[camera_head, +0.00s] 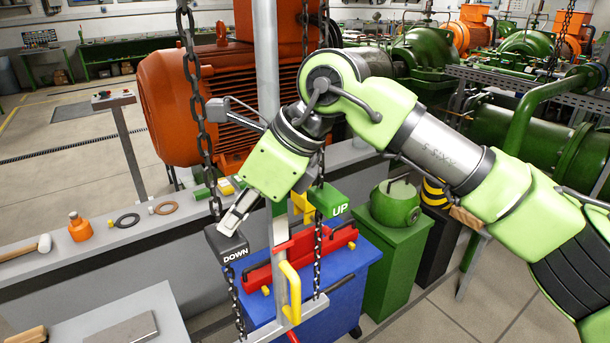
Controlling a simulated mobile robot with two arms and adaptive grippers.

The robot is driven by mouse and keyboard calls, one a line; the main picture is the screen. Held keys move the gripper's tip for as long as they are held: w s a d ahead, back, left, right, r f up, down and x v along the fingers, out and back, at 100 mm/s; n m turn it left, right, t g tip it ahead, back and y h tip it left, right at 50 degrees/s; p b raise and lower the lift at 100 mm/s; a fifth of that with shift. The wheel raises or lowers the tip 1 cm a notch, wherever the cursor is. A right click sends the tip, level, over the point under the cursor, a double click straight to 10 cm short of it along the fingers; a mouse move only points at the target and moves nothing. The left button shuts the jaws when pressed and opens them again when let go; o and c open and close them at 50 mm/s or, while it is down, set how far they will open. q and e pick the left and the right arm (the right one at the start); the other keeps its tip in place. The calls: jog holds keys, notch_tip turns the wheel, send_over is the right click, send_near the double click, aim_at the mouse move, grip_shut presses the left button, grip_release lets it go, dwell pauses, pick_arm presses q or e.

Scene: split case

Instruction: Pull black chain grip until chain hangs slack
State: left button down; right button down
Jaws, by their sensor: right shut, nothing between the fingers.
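The black chain grip (226,245), marked DOWN, hangs on a dark chain (196,100) at the left of the hoist frame. The chain runs straight above it and continues below it. My right gripper (230,224) comes down from the upper right. Its fingers are shut and empty, with the tips at the top of the black grip. I cannot tell whether they touch it. The green grip (328,200), marked UP, hangs on another chain to the right and a little higher. My left gripper is not in view.
A grey post with a yellow handle (291,292) and a red part (255,278) stand close to the chains. A blue cabinet (340,290) is below. A grey ledge (70,265) holds a mallet (40,246) and an orange bottle (79,228). A large orange motor (180,100) stands behind.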

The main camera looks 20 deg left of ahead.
aim_at(235, 235)
jog(key=shift+r, duration=0.2)
dwell(0.3)
notch_tip(235, 235, up, 7)
jog(key=p, duration=0.4)
jog(key=shift+p, duration=0.3)
dwell(1.4)
